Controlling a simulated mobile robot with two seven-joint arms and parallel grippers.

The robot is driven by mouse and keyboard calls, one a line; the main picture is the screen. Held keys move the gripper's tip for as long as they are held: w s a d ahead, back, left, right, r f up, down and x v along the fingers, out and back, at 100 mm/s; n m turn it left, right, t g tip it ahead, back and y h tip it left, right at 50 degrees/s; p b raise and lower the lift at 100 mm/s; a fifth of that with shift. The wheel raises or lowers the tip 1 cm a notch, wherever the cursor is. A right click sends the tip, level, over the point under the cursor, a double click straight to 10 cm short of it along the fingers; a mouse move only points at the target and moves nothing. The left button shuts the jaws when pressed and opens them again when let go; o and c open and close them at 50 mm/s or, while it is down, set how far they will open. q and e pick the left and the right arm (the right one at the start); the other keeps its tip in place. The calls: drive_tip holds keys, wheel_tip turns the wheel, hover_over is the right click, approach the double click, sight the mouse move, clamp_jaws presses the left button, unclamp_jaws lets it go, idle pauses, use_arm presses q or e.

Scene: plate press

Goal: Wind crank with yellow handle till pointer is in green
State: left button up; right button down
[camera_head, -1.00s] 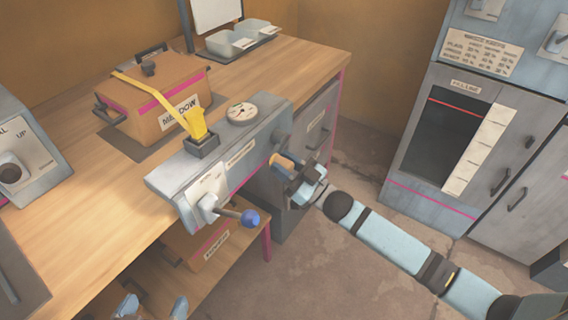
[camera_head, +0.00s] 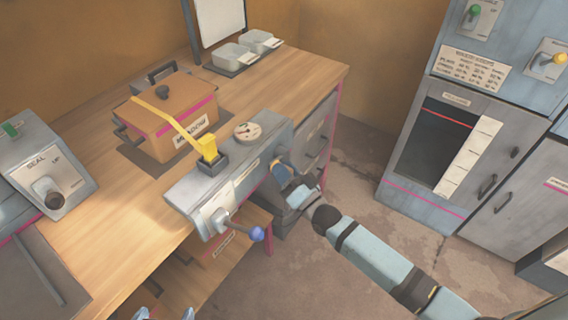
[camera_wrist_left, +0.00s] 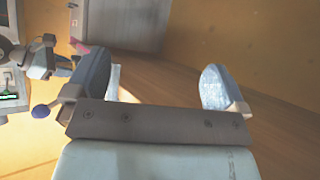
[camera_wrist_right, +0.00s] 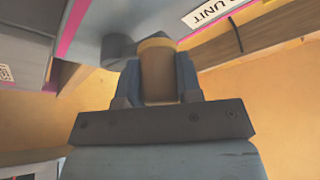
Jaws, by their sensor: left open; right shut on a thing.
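The crank's handle (camera_wrist_right: 157,72) is a brown cylinder with a yellow band in the right wrist view. My right gripper (camera_wrist_right: 157,85) is shut around it. In the head view my right gripper (camera_head: 289,183) is at the right end of the grey strap unit (camera_head: 190,182), where it mostly hides the crank. A round gauge (camera_head: 247,131) with a pale face sits on top of the unit. Its pointer and coloured zones are too small to read. My left gripper (camera_wrist_left: 158,90) is open and empty; its fingertips (camera_head: 165,314) show at the head view's bottom edge.
A yellow strap (camera_head: 175,123) runs from a brown box (camera_head: 168,110) into the unit. A blue-knobbed lever (camera_head: 257,233) sticks out from the unit's front. A seal panel (camera_head: 48,185) stands left, trays (camera_head: 238,56) at the back. A grey cabinet (camera_head: 450,150) stands right, across open floor.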

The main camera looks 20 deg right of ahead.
drive_tip(key=m+h+p, duration=0.1)
drive_tip(key=m, duration=0.1)
drive_tip(key=r+m+p, duration=0.1)
drive_tip(key=shift+w+d+r+m+h+p, duration=0.1)
drive_tip(key=shift+d+r+m+h+p, duration=0.1)
drive_tip(key=shift+m+h+p, duration=0.2)
use_arm(q)
drive_tip(key=shift+r+n, duration=0.3)
drive_tip(key=shift+r, duration=0.5)
drive_tip(key=shift+f+g, duration=0.1)
drive_tip(key=shift+g, duration=0.2)
use_arm(e)
drive_tip(key=shift+m, duration=0.4)
use_arm(q)
drive_tip(key=shift+a, duration=0.25)
use_arm(e)
drive_tip(key=c, duration=0.8)
unclamp_jaws()
drive_tip(key=shift+d, duration=0.1)
drive_tip(key=v, duration=1.3)
drive_tip(key=shift+s+r, duration=0.1)
drive_tip(key=shift+s, duration=0.3)
